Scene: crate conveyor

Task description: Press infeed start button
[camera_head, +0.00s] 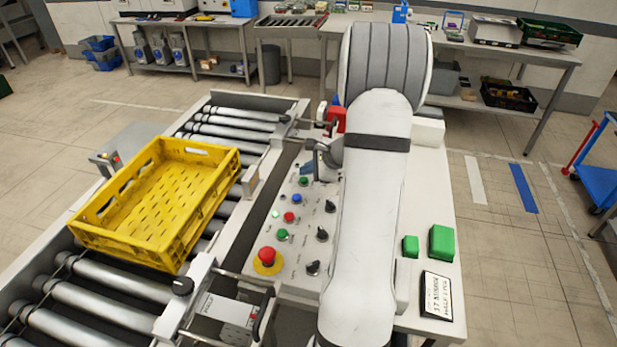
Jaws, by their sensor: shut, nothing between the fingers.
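A grey control panel (300,245) stands beside the conveyor. It carries a green button (303,181) at the far end, a blue button (297,198), a red button (289,217) and a second green button (282,235). The labels are too small to read, so I cannot tell which is infeed start.
A yellow crate (88,238) sits on the roller conveyor (105,280) at left. A red emergency stop (267,254) and several black knobs (322,234) share the panel. Green blocks (442,243) and a label card (437,296) lie on the white table right of my arm.

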